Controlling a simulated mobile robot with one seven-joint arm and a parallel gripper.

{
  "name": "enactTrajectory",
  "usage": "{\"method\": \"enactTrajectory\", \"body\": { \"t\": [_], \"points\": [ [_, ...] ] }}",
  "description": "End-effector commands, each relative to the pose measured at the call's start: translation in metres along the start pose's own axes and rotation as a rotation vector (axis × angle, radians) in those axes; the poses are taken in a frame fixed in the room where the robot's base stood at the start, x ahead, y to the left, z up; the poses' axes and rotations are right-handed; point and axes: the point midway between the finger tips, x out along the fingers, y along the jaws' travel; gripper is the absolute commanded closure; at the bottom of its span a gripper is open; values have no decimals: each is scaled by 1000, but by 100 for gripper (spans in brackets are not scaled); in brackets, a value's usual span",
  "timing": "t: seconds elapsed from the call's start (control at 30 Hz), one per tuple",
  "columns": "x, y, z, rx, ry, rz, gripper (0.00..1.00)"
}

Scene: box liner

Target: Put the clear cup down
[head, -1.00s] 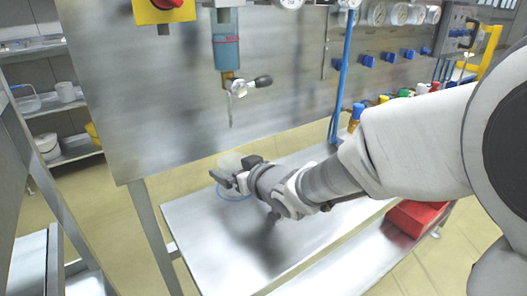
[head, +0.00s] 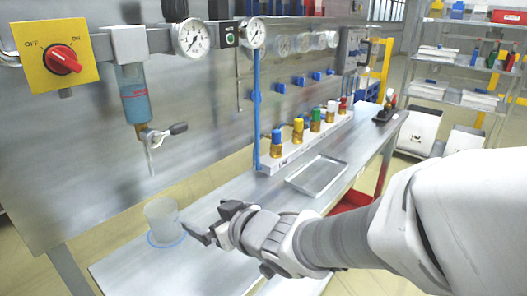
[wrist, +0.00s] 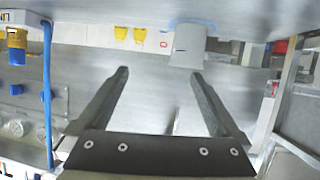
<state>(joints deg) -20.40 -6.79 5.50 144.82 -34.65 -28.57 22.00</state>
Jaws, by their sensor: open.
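The clear cup (head: 161,215) stands upright on the bench, within or on a blue ring (head: 167,241) marked on the metal top. The cup also shows near the top of the wrist view (wrist: 188,46), beyond the fingertips. My gripper (head: 205,222) is to the right of the cup, with its fingers pointing toward it. In the wrist view my gripper (wrist: 160,74) has its two fingers spread apart with nothing between them. The cup looks free of the fingers, though the exact gap is hard to judge.
A blue-filled cylinder with a tap (head: 150,135) hangs above and left of the cup. A shallow metal tray (head: 317,176) and a rack of coloured-cap bottles (head: 300,138) stand behind my arm. The bench top (head: 120,268) is clear at front left.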

Motion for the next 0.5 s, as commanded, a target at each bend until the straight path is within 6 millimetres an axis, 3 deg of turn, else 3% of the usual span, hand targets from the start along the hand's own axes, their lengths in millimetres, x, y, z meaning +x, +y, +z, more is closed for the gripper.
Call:
{"method": "enactTrajectory", "body": {
  "t": [0.1,0.23,0.37,0.5],
  "points": [
    [-32,54,3,30,-83,191,0],
    [-81,102,19,106,-209,379,0],
    [-136,125,40,214,-339,509,0],
    [-192,124,64,350,-473,579,0]
  ]
}}
